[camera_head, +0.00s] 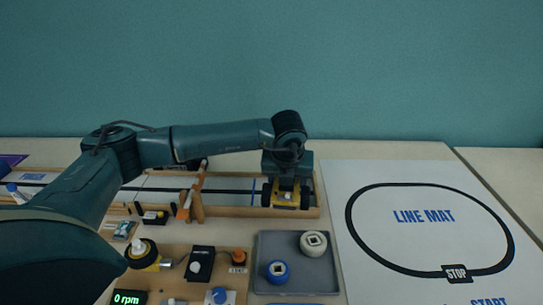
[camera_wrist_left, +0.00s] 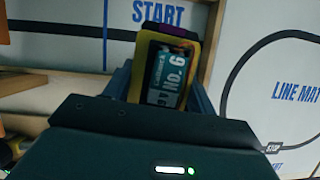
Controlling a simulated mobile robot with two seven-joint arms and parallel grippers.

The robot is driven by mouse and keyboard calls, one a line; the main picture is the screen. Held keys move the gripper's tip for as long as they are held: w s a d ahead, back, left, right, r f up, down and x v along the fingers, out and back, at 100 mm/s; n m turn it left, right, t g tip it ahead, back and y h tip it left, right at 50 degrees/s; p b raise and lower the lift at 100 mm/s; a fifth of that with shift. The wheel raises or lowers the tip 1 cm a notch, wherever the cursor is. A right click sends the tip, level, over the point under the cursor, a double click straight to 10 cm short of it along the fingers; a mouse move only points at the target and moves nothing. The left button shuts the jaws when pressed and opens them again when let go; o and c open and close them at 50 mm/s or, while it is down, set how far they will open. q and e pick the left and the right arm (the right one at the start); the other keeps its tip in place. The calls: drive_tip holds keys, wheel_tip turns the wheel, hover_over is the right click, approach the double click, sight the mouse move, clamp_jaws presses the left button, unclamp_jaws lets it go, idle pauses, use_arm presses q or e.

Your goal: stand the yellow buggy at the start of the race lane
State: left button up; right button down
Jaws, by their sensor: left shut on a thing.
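The yellow buggy (camera_head: 287,195) with dark wheels is at the right end of the race lane (camera_head: 232,182), just right of the blue line (camera_head: 253,191) across it. My left gripper (camera_head: 288,180) reaches down from above and is shut on the buggy. I cannot tell whether the wheels touch the lane floor. My right gripper is not in view.
A wooden frame with an orange bar (camera_head: 197,192) stands at the lane, left of the buggy. In front are a grey tray (camera_head: 265,247) with a blue and a white wheel, and a wooden board with knobs and a display (camera_head: 128,298). The line mat (camera_head: 425,235) lies flat at right.

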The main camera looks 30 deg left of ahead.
use_arm(q)
drive_tip(key=a+n+g+y, duration=0.1)
drive_tip(key=n, duration=0.3)
drive_tip(key=w+a+r+n+g+p, duration=0.1)
drive_tip(key=a+n+g, duration=0.1)
drive_tip(key=n, duration=0.3)
drive_tip(key=w+a+r+n+g+y+p, duration=0.1)
drive_tip(key=n, duration=0.4)
drive_tip(key=shift+w+a+g+y, duration=0.15)
drive_tip(key=shift+a+g+y, duration=0.15)
drive_tip(key=shift+g, duration=0.1)
drive_tip(key=f+n, duration=0.1)
drive_tip(key=a+f+n+g+b, duration=0.1)
drive_tip(key=n, duration=0.1)
drive_tip(key=n+b, duration=0.1)
drive_tip(key=n, duration=0.1)
drive_tip(key=shift+w+a+f+h, duration=0.2)
drive_tip(key=shift+a+f+h, duration=0.15)
drive_tip(key=shift+f+h, duration=0.05)
drive_tip(key=shift+f+b, duration=0.65)
drive_tip(key=shift+b, duration=0.15)
drive_tip(key=shift+f, duration=0.5)
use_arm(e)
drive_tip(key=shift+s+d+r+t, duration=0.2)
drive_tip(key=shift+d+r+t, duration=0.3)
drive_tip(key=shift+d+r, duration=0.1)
